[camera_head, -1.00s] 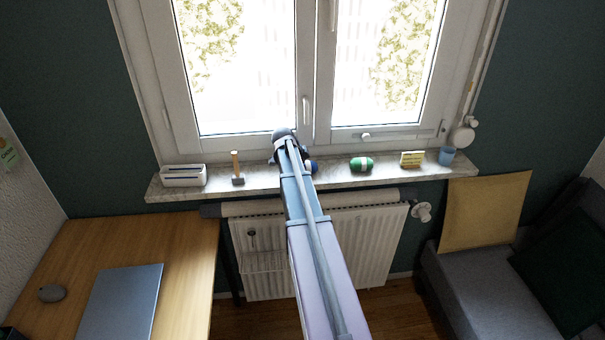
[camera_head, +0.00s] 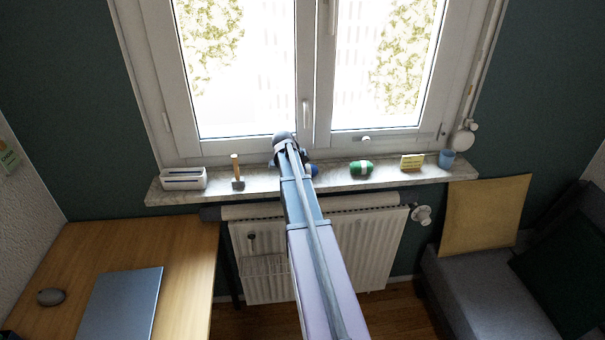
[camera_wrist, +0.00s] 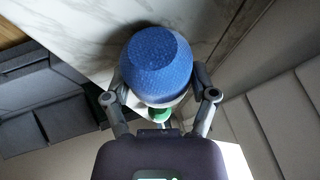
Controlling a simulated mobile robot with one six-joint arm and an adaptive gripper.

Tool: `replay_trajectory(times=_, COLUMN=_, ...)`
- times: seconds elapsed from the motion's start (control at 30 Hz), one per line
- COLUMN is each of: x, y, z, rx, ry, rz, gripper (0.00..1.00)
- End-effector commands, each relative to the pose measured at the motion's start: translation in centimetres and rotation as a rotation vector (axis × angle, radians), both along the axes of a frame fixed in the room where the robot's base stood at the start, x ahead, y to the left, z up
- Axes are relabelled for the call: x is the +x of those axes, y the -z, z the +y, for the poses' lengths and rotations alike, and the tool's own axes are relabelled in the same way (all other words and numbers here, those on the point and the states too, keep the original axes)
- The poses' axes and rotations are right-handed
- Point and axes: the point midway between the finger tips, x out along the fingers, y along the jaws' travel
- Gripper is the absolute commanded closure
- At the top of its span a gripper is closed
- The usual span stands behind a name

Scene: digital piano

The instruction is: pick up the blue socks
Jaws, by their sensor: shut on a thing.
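The blue socks (camera_wrist: 158,62), a rolled bundle with a pale band at its lower edge, fill the middle of the wrist view. My gripper (camera_wrist: 160,97) is shut on them, with one finger on each side. In the head view a small part of the blue socks (camera_head: 314,169) shows just right of my arm's end, over the window sill. My arm hides the rest of them and the fingers there. I cannot tell whether the socks still touch the sill.
The marble sill (camera_head: 335,181) also carries a white slotted box (camera_head: 183,179), a hammer (camera_head: 237,174), a green roll with a white band (camera_head: 361,168), a yellow card (camera_head: 412,162) and a blue cup (camera_head: 446,158). The window (camera_head: 307,75) stands close behind; a radiator (camera_head: 365,245) is below.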

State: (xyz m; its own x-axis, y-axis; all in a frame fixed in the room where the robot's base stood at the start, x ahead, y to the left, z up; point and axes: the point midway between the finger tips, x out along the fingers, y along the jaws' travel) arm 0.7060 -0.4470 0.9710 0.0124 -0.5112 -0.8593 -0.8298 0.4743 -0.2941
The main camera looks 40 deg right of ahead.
Motion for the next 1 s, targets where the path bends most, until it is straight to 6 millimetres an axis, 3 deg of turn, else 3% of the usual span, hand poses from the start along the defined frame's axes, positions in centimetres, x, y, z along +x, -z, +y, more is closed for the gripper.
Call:
replay_trajectory(times=0.43, x=0.0, y=-0.8, z=0.0, rx=0.002, ry=0.001, rz=0.001, gripper=0.7)
replay_trajectory(times=0.83, x=0.0, y=-4.0, z=0.1, rx=0.001, ry=0.0, rz=0.0, gripper=0.7)
replay_trajectory(times=1.0, x=-3.6, y=-3.9, z=2.2, rx=0.001, ry=0.0, rz=0.0, gripper=0.7)
